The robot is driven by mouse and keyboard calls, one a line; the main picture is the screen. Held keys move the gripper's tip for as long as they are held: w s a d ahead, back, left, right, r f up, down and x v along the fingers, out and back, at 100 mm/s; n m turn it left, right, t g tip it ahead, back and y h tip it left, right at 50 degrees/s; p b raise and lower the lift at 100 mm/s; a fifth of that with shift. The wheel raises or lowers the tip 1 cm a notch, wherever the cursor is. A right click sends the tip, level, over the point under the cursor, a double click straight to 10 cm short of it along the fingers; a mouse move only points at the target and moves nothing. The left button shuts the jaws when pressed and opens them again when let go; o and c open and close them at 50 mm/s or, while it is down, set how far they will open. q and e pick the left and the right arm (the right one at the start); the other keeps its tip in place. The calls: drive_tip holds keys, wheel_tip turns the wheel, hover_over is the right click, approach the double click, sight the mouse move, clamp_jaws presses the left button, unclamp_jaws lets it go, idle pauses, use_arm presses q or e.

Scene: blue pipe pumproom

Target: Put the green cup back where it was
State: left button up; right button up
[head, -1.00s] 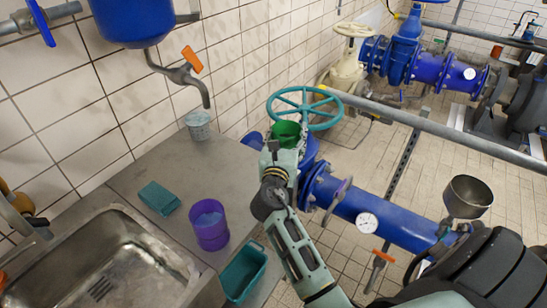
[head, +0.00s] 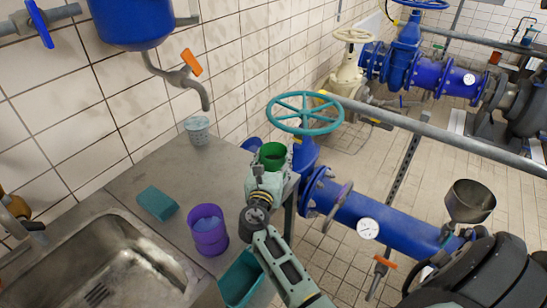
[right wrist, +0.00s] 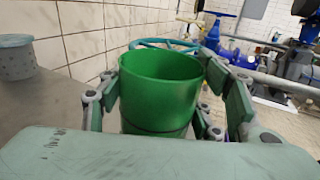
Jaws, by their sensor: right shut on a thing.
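The green cup (head: 272,157) is upright in my right gripper (head: 268,168), near the right edge of the metal counter (head: 165,160). In the right wrist view the green cup (right wrist: 160,90) stands between the two fingers (right wrist: 170,110), which close on it from both sides. Its base is hidden by the gripper, so I cannot tell whether it touches anything. My left gripper is not in view.
On the counter are a grey-blue cup (head: 198,131) under the tap, a teal sponge (head: 157,204) and a purple cup (head: 208,232). The sink (head: 45,245) is at left. A teal handwheel (head: 304,112) and blue pipes stand right of the counter. The counter's middle is clear.

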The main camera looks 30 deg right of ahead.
drive_tip(key=o, duration=1.5)
drive_tip(key=shift+f, duration=0.1)
drive_tip(key=shift+o, duration=0.2)
drive_tip(key=shift+r, duration=0.2)
drive_tip(key=p+v, duration=0.2)
drive_tip(key=v, duration=1)
drive_tip(key=shift+p, duration=0.3)
